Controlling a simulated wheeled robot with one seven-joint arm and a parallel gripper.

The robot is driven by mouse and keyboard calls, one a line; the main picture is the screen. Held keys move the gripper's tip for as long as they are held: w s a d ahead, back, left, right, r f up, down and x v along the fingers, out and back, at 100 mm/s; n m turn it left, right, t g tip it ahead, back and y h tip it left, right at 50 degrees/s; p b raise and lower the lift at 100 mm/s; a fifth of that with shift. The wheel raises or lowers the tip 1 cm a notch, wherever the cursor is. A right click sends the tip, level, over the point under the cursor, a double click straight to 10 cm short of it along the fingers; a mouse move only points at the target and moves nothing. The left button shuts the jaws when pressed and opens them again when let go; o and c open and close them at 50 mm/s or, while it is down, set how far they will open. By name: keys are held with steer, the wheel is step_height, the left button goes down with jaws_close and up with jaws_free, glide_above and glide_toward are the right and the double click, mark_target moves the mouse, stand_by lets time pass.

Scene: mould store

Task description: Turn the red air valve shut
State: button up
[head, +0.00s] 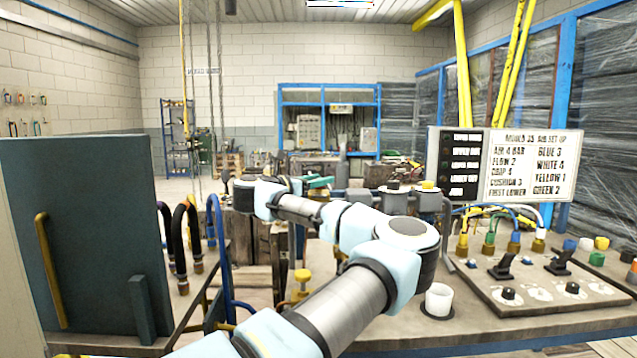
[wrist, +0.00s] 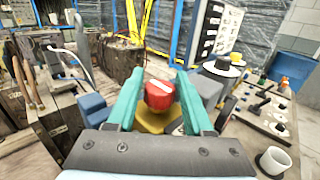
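The red air valve (wrist: 160,94) is a round red knob with a white bar across its top. It shows in the wrist view above a yellow part (wrist: 152,122). My gripper (wrist: 160,84) has its two teal fingers apart, one on each side of the knob. Narrow gaps seem to show between knob and fingers; I cannot tell whether either finger touches it. In the head view my gripper (head: 319,182) reaches over the far part of the bench, and the red valve is not visible there.
Regulators with a black top (head: 392,187) and a yellow top (head: 428,186) stand right of my gripper. A white cup (head: 438,299), a control panel with levers (head: 540,284) and a set-up board (head: 530,165) are further right. A dark panel (head: 80,235) stands left.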

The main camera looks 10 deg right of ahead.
steer(key=shift+o, duration=1.4)
steer(key=shift+f, duration=0.1)
steer(key=b+v, duration=0.6)
steer(key=v, duration=0.4)
steer(key=shift+s+a, duration=0.2)
steer(key=shift+a, duration=0.2)
